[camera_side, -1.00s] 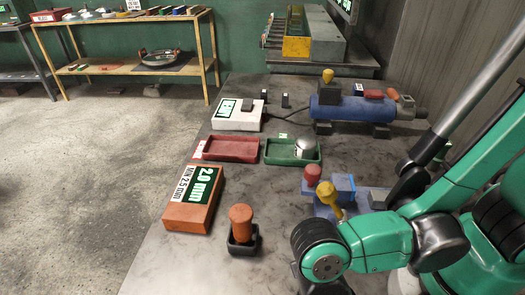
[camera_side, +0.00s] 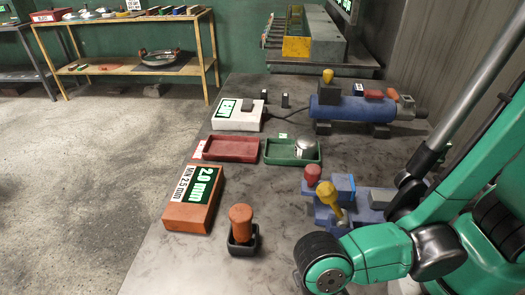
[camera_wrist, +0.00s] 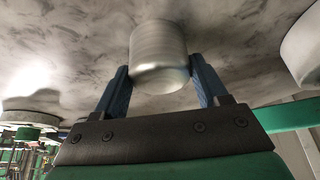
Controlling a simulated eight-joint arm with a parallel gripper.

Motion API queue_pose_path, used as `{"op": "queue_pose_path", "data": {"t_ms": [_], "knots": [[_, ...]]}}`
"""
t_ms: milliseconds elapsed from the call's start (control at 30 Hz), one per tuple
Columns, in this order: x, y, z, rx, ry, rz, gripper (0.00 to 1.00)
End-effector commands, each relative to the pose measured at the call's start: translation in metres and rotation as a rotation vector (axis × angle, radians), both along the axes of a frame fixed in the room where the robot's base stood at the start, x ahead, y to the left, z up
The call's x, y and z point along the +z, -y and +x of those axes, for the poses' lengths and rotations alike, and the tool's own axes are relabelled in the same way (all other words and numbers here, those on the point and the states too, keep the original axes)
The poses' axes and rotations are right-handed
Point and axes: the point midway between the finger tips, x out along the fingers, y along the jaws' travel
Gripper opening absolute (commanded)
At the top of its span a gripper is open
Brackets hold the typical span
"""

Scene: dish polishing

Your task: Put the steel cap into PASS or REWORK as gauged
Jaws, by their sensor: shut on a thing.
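A steel cap (camera_wrist: 158,57), a shiny metal cylinder, is held between the two blue fingers of my gripper (camera_wrist: 160,72) in the wrist view. The side view does not show my gripper; the arm runs out at its bottom edge. A green tray (camera_side: 270,152) with a small green tag holds another rounded steel piece (camera_side: 306,148). A red tray (camera_side: 229,149) beside it looks empty, with a red and white tag at its left. The tag words are too small to read. An orange block (camera_side: 180,219) shows "2.0 mm" and "MIN 2.5 mm".
A black holder (camera_side: 243,246) with an orange-brown knob stands in front. A blue fixture (camera_side: 338,183) with red and yellow knobs is near my arm. A white gauge box (camera_side: 236,124) and a blue cylindrical machine (camera_side: 345,110) stand behind the trays. Bare tabletop lies between.

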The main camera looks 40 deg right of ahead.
Motion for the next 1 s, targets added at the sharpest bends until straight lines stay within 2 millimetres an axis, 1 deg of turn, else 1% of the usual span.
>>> {"op": "queue_pose_path", "data": {"t_ms": [333, 533, 667, 867, 1000], "knots": [[0.004, 0.0, 0.0, 0.0, 0.0, 0.0, 0.0], [0.018, 0.0, 0.0, 0.0, 0.0, 0.0, 0.0], [0.035, 0.0, 0.0, 0.0, 0.0, 0.0, 0.0], [0.069, 0.0, 0.0, -0.001, 0.0, -0.001, 0.0], [0.095, 0.0, 0.0, -0.001, 0.0, -0.001, 0.0]]}}
